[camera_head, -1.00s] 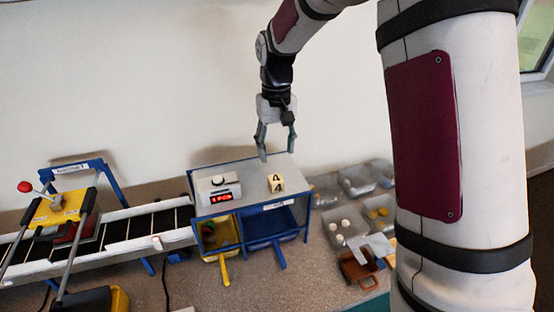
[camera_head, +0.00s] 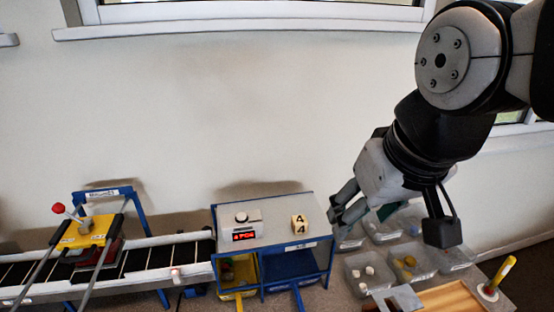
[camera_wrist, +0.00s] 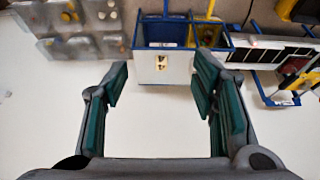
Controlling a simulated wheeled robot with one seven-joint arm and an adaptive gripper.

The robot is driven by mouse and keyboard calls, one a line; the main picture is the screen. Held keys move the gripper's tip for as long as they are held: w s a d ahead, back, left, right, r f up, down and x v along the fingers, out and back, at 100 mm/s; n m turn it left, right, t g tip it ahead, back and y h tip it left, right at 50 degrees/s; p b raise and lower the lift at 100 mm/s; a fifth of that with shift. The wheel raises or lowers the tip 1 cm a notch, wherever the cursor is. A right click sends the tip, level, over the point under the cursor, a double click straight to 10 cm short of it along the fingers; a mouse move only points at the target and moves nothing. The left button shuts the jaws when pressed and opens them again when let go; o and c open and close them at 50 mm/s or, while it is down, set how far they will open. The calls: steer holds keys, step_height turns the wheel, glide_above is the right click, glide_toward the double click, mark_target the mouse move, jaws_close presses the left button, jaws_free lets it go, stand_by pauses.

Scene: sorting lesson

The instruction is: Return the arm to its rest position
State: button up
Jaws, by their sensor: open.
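A cream block (camera_head: 299,224) marked 4 sits on the stand's top, apart from the fingers. It also shows in the wrist view (camera_wrist: 161,62).
A small display box (camera_head: 243,229) stands on the same top. A conveyor (camera_head: 160,258) with a yellow lever unit (camera_head: 85,236) runs to the left. Clear bins (camera_head: 412,263) with small items and a wooden tray (camera_head: 450,300) lie at the right. The wall area above the stand is free.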

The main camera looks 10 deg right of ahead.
steer(key=shift+s+f+t, duration=0.15)
steer(key=shift+s+f, duration=0.05)
steer(key=shift+s, duration=0.55)
steer(key=shift+s+f+t, duration=0.15)
steer(key=shift+s+f, duration=0.05)
steer(key=shift+s, duration=0.5)
